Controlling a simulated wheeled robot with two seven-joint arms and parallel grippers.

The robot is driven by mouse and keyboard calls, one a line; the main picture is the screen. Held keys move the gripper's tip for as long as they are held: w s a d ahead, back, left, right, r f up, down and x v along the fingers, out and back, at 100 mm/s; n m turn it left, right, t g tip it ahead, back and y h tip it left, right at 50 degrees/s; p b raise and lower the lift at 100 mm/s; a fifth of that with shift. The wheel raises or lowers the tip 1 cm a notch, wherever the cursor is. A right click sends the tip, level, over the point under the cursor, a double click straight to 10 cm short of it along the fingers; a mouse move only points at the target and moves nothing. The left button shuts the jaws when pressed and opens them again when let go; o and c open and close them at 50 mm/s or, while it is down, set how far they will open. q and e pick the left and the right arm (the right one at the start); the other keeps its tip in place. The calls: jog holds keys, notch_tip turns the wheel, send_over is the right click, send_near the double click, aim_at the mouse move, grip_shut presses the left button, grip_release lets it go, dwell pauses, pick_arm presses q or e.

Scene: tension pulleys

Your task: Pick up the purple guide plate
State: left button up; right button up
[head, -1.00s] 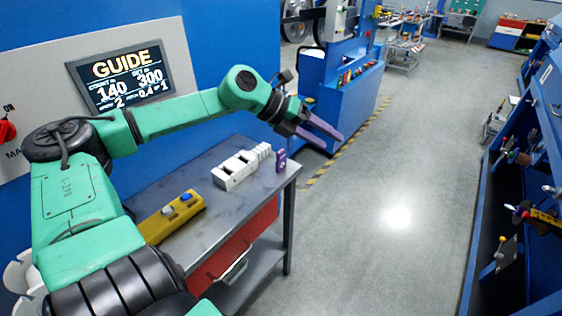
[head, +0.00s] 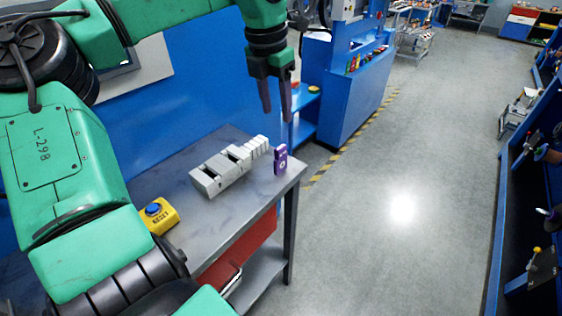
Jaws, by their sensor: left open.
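The purple guide plate (head: 281,160) stands upright on the grey workbench (head: 220,226), near its right end. A small white round mark shows on its face. My left gripper (head: 276,115) hangs above the plate with its fingers pointing down. Its two dark fingers are apart with nothing between them, and the tips are a little above the plate in the picture. My right gripper is not in view.
A light grey slotted block (head: 222,172) lies on the bench just left of the plate. A yellow button box (head: 160,216) is farther left. A blue machine (head: 346,95) stands behind. Open floor (head: 400,240) is to the right.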

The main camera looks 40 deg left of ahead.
aim_at(280, 147)
pick_arm(q)
jog(key=f+p, duration=0.1)
jog(key=f, duration=0.3)
jog(key=w+f+p, duration=0.1)
jog(key=f, duration=0.4)
jog(key=w+a+f, duration=0.1)
jog(key=f, duration=0.4)
jog(key=shift+w+p, duration=0.2)
jog(key=shift+p, duration=0.2)
jog(key=shift+r, duration=0.1)
grip_shut()
